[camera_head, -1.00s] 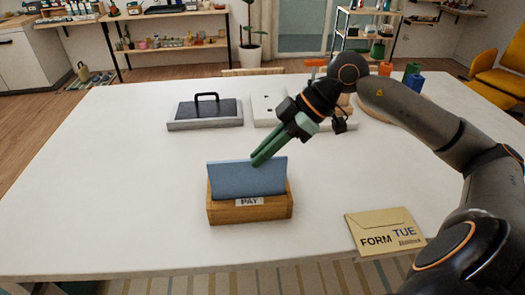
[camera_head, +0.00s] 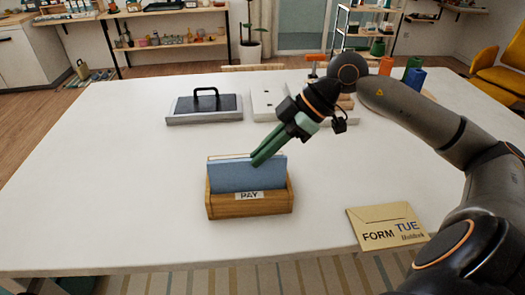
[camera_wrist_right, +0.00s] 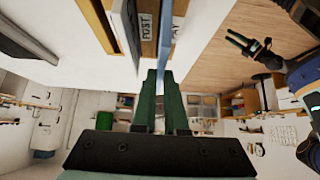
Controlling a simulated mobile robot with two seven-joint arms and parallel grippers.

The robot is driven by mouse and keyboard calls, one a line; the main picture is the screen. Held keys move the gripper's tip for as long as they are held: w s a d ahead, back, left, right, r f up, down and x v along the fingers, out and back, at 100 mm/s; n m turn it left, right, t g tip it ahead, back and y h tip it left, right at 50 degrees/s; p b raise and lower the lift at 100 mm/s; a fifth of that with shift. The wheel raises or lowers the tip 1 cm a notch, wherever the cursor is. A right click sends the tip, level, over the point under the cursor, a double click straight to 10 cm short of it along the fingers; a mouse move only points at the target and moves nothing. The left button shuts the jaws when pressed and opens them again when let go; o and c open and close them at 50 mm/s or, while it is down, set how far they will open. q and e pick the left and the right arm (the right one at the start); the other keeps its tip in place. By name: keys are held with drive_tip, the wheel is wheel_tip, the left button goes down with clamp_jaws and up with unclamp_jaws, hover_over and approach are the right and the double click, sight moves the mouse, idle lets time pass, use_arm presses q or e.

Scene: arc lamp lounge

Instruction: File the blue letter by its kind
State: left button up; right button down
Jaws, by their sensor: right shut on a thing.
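The blue letter (camera_head: 245,177) stands upright in the front of the wooden rack (camera_head: 248,208), behind the front wall labelled PAY. My right gripper (camera_head: 257,160) is shut on the letter's upper edge, right of its middle. In the right wrist view the letter (camera_wrist_right: 165,45) shows edge-on as a thin pale strip running to the fingertips, between the POST label and the partly hidden PAY label. Its lower part is hidden by the rack. My left gripper (camera_wrist_right: 241,43) shows small in the right wrist view, its two fingers apart and empty.
A tan envelope (camera_head: 388,226) marked FORM TUE lies flat at the right front. A grey tray with a black handle (camera_head: 206,103), a white board (camera_head: 267,102) and coloured cups (camera_head: 413,78) stand farther back. The white table (camera_head: 110,185) is clear on the left.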

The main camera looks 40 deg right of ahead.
drive_tip(key=c, duration=0.9)
unclamp_jaws()
drive_tip(key=shift+d+r, duration=0.1)
